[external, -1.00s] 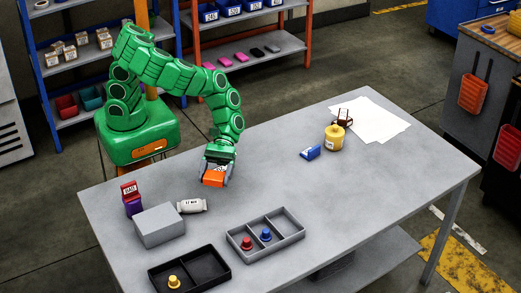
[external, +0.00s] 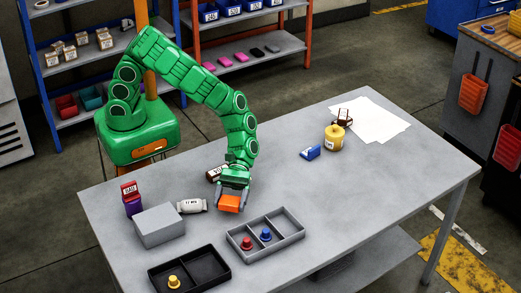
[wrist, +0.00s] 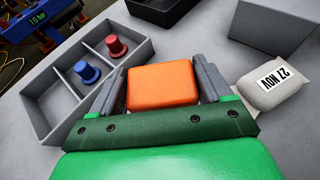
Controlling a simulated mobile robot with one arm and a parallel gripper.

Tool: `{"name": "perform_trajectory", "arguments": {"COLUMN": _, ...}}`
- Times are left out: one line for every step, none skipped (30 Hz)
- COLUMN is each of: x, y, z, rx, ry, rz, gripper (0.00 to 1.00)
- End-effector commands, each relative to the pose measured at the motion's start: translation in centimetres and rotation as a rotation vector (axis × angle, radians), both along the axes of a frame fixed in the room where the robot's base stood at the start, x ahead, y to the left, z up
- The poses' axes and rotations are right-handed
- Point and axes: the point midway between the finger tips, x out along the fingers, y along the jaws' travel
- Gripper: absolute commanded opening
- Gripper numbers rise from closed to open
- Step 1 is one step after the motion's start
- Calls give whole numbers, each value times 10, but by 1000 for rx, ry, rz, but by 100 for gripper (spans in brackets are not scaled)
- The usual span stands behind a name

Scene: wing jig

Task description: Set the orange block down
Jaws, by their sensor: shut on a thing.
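The orange block (external: 229,203) is between the fingers of my gripper (external: 231,207), near the table's grey top, behind the grey divided tray. In the wrist view the orange block (wrist: 162,87) sits between the two grey fingers of my gripper (wrist: 163,84), which is shut on it. I cannot tell whether the block's underside touches the table.
The grey tray (external: 246,249) holds a red and a blue peg piece. A black tray (external: 219,280) with a yellow piece is at the front. A grey box (external: 159,225) and a white labelled pouch (external: 192,206) lie left. A dark labelled item (external: 214,173) lies behind my gripper.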

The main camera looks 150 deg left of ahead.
Motion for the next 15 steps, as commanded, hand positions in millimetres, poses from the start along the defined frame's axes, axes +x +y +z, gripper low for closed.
{"name": "perform_trajectory", "arguments": {"x": 2, "y": 0, "z": -2, "rx": -3, "ry": -1, "rz": 0, "gripper": 45}}
{"name": "perform_trajectory", "arguments": {"x": 3, "y": 0, "z": -3, "rx": -3, "ry": -1, "rz": 0, "gripper": 45}}
{"name": "perform_trajectory", "arguments": {"x": 3, "y": 1, "z": -3, "rx": -3, "ry": -1, "rz": 0, "gripper": 45}}
{"name": "perform_trajectory", "arguments": {"x": 4, "y": 1, "z": -4, "rx": -3, "ry": -1, "rz": 0, "gripper": 45}}
{"name": "perform_trajectory", "arguments": {"x": 4, "y": 1, "z": -4, "rx": -3, "ry": -1, "rz": 0, "gripper": 45}}
{"name": "perform_trajectory", "arguments": {"x": 4, "y": 1, "z": -5, "rx": -3, "ry": -1, "rz": 1, "gripper": 45}}
{"name": "perform_trajectory", "arguments": {"x": 5, "y": 1, "z": -5, "rx": -3, "ry": -1, "rz": 2, "gripper": 45}}
{"name": "perform_trajectory", "arguments": {"x": 5, "y": 1, "z": -6, "rx": -3, "ry": -1, "rz": 2, "gripper": 45}}
{"name": "perform_trajectory", "arguments": {"x": 6, "y": 2, "z": -7, "rx": -3, "ry": -1, "rz": 2, "gripper": 45}}
{"name": "perform_trajectory", "arguments": {"x": 7, "y": 2, "z": -8, "rx": -4, "ry": 0, "rz": 2, "gripper": 45}}
{"name": "perform_trajectory", "arguments": {"x": 8, "y": 2, "z": -10, "rx": -4, "ry": 0, "rz": 2, "gripper": 45}}
{"name": "perform_trajectory", "arguments": {"x": 8, "y": 2, "z": -13, "rx": -4, "ry": 2, "rz": 3, "gripper": 45}}
{"name": "perform_trajectory", "arguments": {"x": 7, "y": 2, "z": -16, "rx": -4, "ry": 2, "rz": 3, "gripper": 45}}
{"name": "perform_trajectory", "arguments": {"x": 7, "y": 2, "z": -19, "rx": -3, "ry": 2, "rz": 2, "gripper": 45}}
{"name": "perform_trajectory", "arguments": {"x": 7, "y": 2, "z": -22, "rx": -2, "ry": 2, "rz": 2, "gripper": 45}}
